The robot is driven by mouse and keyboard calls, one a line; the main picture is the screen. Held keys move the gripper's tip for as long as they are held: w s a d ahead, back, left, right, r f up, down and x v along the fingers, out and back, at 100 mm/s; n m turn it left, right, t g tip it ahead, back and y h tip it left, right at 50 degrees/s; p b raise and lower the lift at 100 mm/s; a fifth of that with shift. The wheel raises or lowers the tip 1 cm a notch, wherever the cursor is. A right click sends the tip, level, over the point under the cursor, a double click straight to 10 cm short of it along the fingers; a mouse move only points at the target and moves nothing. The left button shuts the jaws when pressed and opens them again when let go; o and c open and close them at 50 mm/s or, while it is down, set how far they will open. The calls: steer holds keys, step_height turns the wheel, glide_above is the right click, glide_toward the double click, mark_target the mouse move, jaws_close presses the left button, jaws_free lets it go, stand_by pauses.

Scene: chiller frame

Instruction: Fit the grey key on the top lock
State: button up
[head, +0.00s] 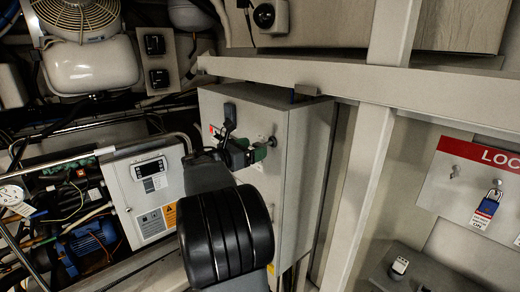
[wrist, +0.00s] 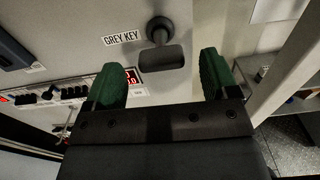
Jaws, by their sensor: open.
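The grey key (wrist: 162,57) shows in the wrist view as a dark grey flat bow below a round lock (wrist: 159,29) on the cabinet face. A label reading "GREY KEY" (wrist: 122,40) is beside it. In the head view a small round fitting (head: 271,141) at the cabinet door's edge appears to be this lock. My gripper (wrist: 158,85) has two green fingers, open and empty, with the key's bow between and beyond them. In the head view my gripper (head: 250,154) is close to the cabinet door and hides part of it. I cannot make out a separate top lock.
A slanting frame beam (head: 270,72) crosses above. A control box (head: 150,195) is at left.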

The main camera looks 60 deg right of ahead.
steer(key=b+v, duration=0.1)
steer(key=v, duration=0.8)
steer(key=shift+a+b, duration=0.4)
steer(key=shift+w, duration=0.15)
steer(key=s+a+f+m+t+y, duration=0.15)
steer(key=a+f+m+y, duration=0.25)
steer(key=f, duration=0.4)
steer(key=a+f+m+t+y, duration=0.3)
steer(key=a+f+m+y, duration=0.15)
steer(key=f, duration=0.25)
steer(key=s+a+f+m+t+y, duration=0.1)
steer(key=a+f+m+t+y, duration=0.1)
steer(key=a, duration=0.8)
steer(key=s+a+f+m+t+y, duration=0.2)
steer(key=a+y, duration=0.4)
steer(key=a, duration=0.5)
steer(key=shift+s+a+f+m+t, duration=0.25)
steer(key=shift+f+m+t, duration=0.3)
steer(key=shift+m, duration=0.6)
steer(key=shift+a+r+n+t+y, duration=0.25)
steer(key=shift+a+r+n+t, duration=0.05)
steer(key=shift+a+r, duration=0.3)
steer(key=shift+c, duration=0.2)
